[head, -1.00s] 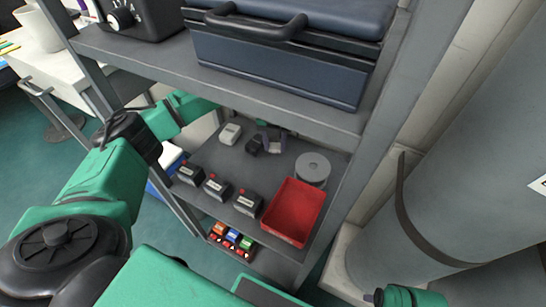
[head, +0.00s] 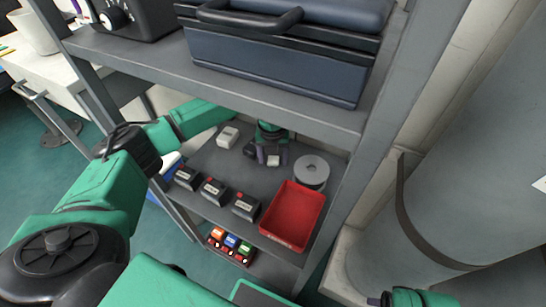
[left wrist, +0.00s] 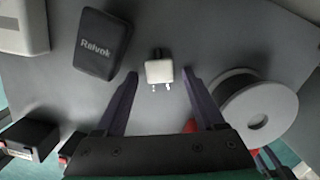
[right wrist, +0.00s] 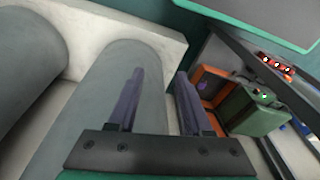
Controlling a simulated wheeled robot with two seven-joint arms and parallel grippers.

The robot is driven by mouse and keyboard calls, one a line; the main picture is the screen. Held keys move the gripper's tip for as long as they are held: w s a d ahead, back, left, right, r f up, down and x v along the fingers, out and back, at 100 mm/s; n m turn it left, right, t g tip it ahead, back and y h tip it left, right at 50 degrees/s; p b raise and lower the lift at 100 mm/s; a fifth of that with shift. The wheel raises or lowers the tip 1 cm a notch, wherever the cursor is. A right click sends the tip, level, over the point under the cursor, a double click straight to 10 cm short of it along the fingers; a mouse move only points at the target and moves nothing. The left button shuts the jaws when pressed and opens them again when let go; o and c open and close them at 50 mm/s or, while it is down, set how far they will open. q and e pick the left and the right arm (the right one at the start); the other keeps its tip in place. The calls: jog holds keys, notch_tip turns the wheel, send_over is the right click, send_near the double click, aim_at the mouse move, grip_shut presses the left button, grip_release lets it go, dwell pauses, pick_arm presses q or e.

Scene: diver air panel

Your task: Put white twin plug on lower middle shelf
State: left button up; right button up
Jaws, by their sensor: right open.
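The white twin plug (left wrist: 159,72) is on or just above the dark grey shelf in the left wrist view, its two pins pointing toward my gripper. My left gripper (left wrist: 160,75) is open. Its fingers stand on either side of the plug with a gap at each side. In the head view my left gripper (head: 270,160) is over the back of the shelf (head: 205,160) below the blue toolbox, and the plug is small there. My right gripper (right wrist: 160,75) is open and empty, away from the shelf, in front of a grey cylinder. It shows at the bottom right of the head view (head: 376,300).
A black Relvok box (left wrist: 104,43) lies left of the plug, and a grey spool (left wrist: 255,108) lies right. A white box (head: 228,137), several dark boxes (head: 213,190) and a red tray (head: 292,215) share the shelf. The upper shelf with the blue toolbox (head: 275,60) hangs above.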

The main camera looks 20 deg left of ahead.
aim_at(273, 165)
pick_arm(q)
jog(key=r, duration=0.2)
jog(key=r+p, duration=0.1)
jog(key=r, duration=0.4)
jog(key=shift+s+d+r+p, duration=0.15)
jog(key=shift+s+p, duration=0.15)
jog(key=shift+s, duration=0.05)
jog(key=shift+r, duration=0.2)
pick_arm(e)
jog(key=f, duration=0.4)
jog(key=shift+d, duration=0.25)
pick_arm(q)
jog(key=shift+s, duration=0.1)
pick_arm(e)
jog(key=shift+s+f, duration=0.1)
